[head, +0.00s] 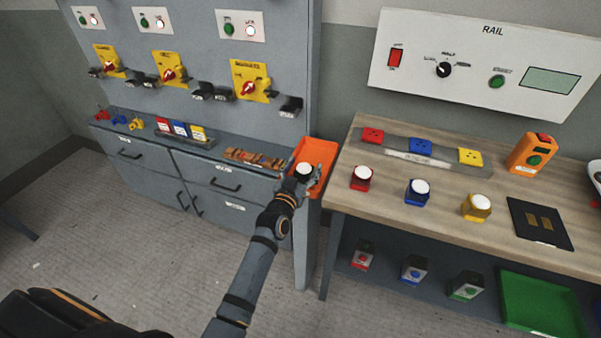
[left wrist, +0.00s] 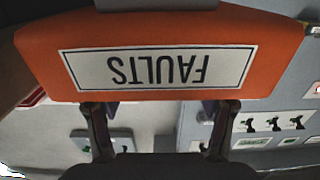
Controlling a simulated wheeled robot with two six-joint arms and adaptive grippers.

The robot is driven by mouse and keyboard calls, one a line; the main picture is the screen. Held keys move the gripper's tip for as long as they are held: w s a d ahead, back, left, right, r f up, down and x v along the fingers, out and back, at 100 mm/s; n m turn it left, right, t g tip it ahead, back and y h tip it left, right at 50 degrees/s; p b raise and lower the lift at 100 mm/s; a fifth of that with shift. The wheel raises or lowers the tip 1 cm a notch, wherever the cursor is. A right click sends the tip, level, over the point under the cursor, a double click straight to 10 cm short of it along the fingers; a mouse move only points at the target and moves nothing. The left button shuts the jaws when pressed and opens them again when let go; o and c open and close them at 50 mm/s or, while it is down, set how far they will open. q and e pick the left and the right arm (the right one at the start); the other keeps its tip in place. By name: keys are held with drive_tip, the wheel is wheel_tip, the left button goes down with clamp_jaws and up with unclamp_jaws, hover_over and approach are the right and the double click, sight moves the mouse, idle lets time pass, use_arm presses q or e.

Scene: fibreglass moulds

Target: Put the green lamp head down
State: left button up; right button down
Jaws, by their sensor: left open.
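The green lamp head (head: 304,170) shows as a white dome on a dark body at the orange tray (head: 322,150), beside the bench's left end. My left gripper (head: 306,177) is at the lamp head, its open fingers around or just beside it; the arm hides part of it. I cannot tell whether the lamp head touches the tray floor. In the left wrist view the tray's orange wall (left wrist: 285,45) carries an upside-down FAULTS label, and the open fingers (left wrist: 160,135) are below it. The lamp head cannot be made out there.
Red (head: 362,178), blue (head: 418,191) and yellow (head: 476,207) bases with white domes stand on the wooden bench (head: 340,190). An orange handheld box (head: 530,153) and a black pad (head: 540,222) are further right. The grey cabinet (head: 225,182) borders the tray's left.

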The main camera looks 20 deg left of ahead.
use_arm(q)
drive_tip(key=s+b, duration=0.3)
drive_tip(key=s, duration=0.8)
drive_tip(key=shift+s+a, duration=0.15)
drive_tip(key=shift+s, duration=0.15)
